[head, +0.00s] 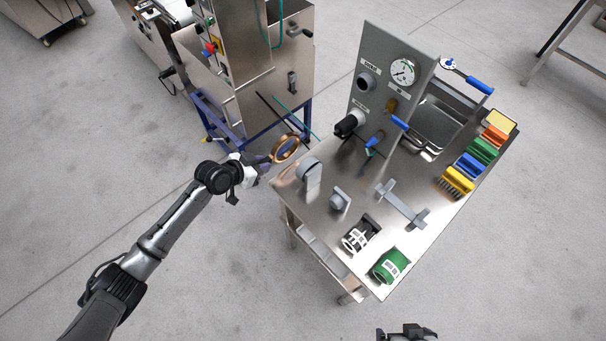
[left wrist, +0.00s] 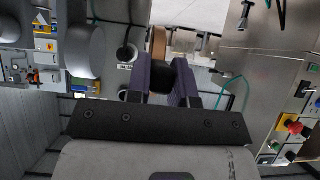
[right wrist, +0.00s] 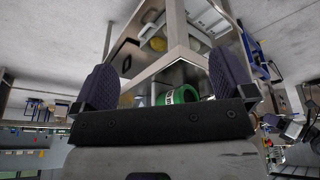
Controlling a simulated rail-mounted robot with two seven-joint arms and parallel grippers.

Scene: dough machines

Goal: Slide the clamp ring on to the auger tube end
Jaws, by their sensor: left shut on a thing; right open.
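The clamp ring (head: 285,149) is a copper-coloured ring, held in the air just off the table's back left corner. My left gripper (head: 268,158) is shut on its near side. In the left wrist view the ring (left wrist: 158,42) shows as a tan band beyond the purple fingers (left wrist: 168,82). A short dark tube end (head: 346,127) sticks out of the grey panel, to the right of the ring and apart from it; I cannot tell surely that it is the auger tube end. My right gripper (head: 408,333) is at the bottom edge; its fingers (right wrist: 165,75) are open and empty.
The steel table (head: 335,222) carries grey fixtures (head: 310,173), a black-and-white part (head: 360,236), a green roll (head: 391,265) and coloured brushes (head: 474,165). The grey panel (head: 388,75) has a gauge and blue-handled valves. A steel machine (head: 240,90) stands behind the left gripper.

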